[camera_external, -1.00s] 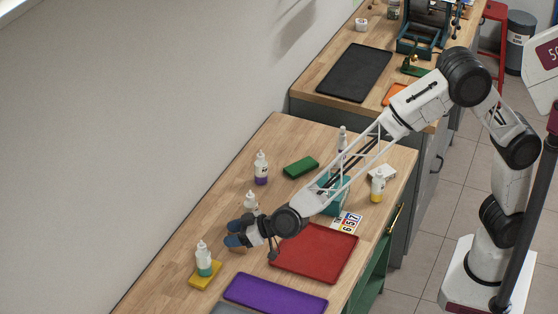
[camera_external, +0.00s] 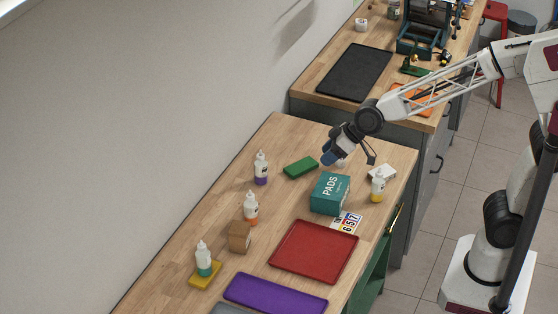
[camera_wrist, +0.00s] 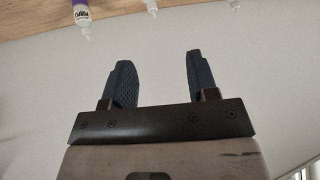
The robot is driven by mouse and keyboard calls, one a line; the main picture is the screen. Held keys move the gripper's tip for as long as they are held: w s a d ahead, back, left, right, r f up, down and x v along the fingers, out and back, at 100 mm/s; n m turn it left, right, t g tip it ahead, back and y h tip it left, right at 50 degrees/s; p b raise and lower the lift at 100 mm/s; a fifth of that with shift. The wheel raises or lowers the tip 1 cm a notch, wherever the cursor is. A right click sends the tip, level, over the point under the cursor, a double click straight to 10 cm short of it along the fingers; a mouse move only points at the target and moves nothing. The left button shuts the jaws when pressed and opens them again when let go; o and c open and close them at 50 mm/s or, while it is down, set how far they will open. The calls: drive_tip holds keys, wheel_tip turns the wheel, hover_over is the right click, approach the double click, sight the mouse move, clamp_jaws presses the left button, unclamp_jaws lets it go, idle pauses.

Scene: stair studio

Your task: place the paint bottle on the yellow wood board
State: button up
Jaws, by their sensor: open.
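A white paint bottle with a teal band (camera_external: 204,259) stands upright on the yellow wood board (camera_external: 207,281) at the lower left of the bench. Other paint bottles stand on the bare bench: one with a purple band (camera_external: 261,169), one with an orange band (camera_external: 251,209) and one with a yellow band (camera_external: 378,187). My gripper (camera_external: 329,158) is open and empty, above the bench's far part, well away from the yellow board. In the wrist view its spread fingers (camera_wrist: 159,75) hold nothing, and the purple-banded bottle (camera_wrist: 81,14) shows at the top edge.
A teal PADS box (camera_external: 330,193), a green block (camera_external: 301,167) and a brown block (camera_external: 240,237) stand on the bench. A red tray (camera_external: 314,251) and a purple tray (camera_external: 275,295) lie toward the front. Another bottle is partly hidden by my gripper.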

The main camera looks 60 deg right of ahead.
drive_tip(key=s+d+m+g+h, duration=0.1)
drive_tip(key=s+d+g+h, duration=0.1)
drive_tip(key=s+d, duration=0.8)
drive_tip(key=s+d+f+m+g+h, duration=0.1)
drive_tip(key=s+d+m+g, duration=0.1)
drive_tip(key=s+d, duration=0.8)
drive_tip(key=s+g, duration=0.1)
drive_tip(key=s, duration=0.7)
drive_tip(key=shift+s+d+f+h, duration=0.15)
drive_tip(key=shift+s+f+h, duration=0.05)
drive_tip(key=shift+s+h, duration=0.2)
